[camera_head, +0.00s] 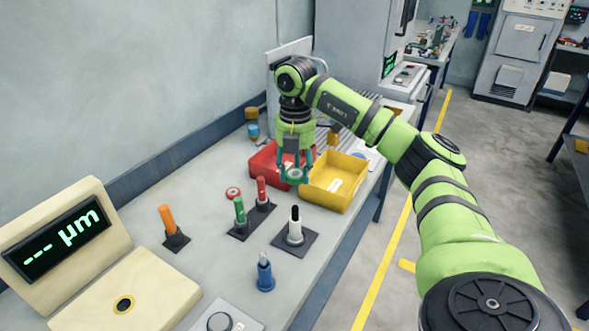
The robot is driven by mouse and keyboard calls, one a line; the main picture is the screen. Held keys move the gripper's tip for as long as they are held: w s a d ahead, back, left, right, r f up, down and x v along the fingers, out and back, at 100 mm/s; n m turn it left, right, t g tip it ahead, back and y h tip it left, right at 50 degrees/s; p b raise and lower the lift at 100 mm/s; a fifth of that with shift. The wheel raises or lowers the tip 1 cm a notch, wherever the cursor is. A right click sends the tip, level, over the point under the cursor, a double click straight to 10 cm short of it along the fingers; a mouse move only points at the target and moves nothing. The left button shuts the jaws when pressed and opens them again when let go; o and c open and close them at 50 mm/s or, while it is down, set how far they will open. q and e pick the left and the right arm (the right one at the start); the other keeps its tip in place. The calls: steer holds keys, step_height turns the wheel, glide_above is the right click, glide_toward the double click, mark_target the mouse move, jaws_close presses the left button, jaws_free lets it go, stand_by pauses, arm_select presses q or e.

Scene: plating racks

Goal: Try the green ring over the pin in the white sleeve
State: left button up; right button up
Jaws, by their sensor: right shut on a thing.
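My right gripper (296,176) points down in front of the red and yellow bins. It is shut on a small ring, the green ring (295,174), which is held above the table and largely covered by the fingers. The pin in the white sleeve (295,223) stands upright on a dark square plate, nearer to me than the gripper, with no ring visible on it. The ring and this pin are apart. My left gripper is not in view.
A red ring (232,193) lies nearby. The red bin (262,163) and yellow bin (349,173) flank the gripper.

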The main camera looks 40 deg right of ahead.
steer(key=b, duration=0.3)
glide_above(295, 207)
step_height(295, 207, down, 5)
steer(key=shift+r, duration=0.1)
steer(key=shift+f+b, duration=0.7)
steer(key=shift+f, duration=1.1)
steer(key=shift+f, duration=0.3)
steer(key=shift+r, duration=0.2)
steer(key=shift+r+p, duration=1.7)
steer(key=shift+r, duration=0.2)
steer(key=shift+a, duration=0.1)
